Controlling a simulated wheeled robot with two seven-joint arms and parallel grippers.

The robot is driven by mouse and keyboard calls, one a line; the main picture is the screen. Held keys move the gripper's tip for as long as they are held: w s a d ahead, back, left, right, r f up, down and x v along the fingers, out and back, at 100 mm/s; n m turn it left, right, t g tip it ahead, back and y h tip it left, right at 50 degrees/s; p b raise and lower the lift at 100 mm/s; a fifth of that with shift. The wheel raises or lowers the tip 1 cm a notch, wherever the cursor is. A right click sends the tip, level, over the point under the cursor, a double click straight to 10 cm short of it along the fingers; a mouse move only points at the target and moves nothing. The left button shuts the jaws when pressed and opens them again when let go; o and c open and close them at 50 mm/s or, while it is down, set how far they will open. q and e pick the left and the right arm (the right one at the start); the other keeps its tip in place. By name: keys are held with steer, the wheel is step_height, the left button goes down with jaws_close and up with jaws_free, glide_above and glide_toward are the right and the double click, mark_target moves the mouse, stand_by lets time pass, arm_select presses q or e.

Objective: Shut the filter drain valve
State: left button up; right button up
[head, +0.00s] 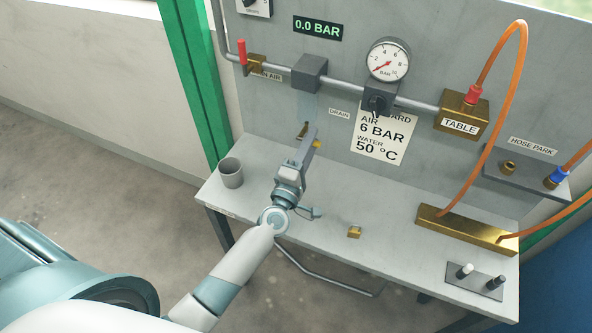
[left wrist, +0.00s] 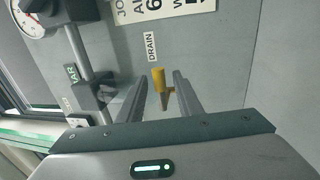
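The filter drain valve shows a small yellow lever (head: 317,145) beside the DRAIN label in the head view, partly hidden by my gripper. In the left wrist view the yellow lever (left wrist: 158,78) and its pointed brass part sit between my two fingers, with gaps on both sides. My left gripper (head: 309,138) is open and reaches up to the panel at the valve; its fingers also show in the left wrist view (left wrist: 160,92). The filter block (head: 310,72) is on the pipe above, with a faint clear bowl below it. My right gripper is not in view.
The pipe holds a red-handled valve (head: 241,52), a gauge (head: 388,60) and a brass TABLE block (head: 462,112). On the bench (head: 330,220) are a grey cup (head: 231,173) and a small brass piece (head: 354,232). An orange hose (head: 488,125) arcs on the right. The display reads 0.0 BAR.

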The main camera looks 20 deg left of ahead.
arm_select(q)
steer(key=s+f+b, duration=0.3)
steer(key=s+b, duration=0.2)
steer(key=s, duration=1.1)
steer(key=shift+s+f, duration=0.15)
steer(key=shift+s, duration=0.2)
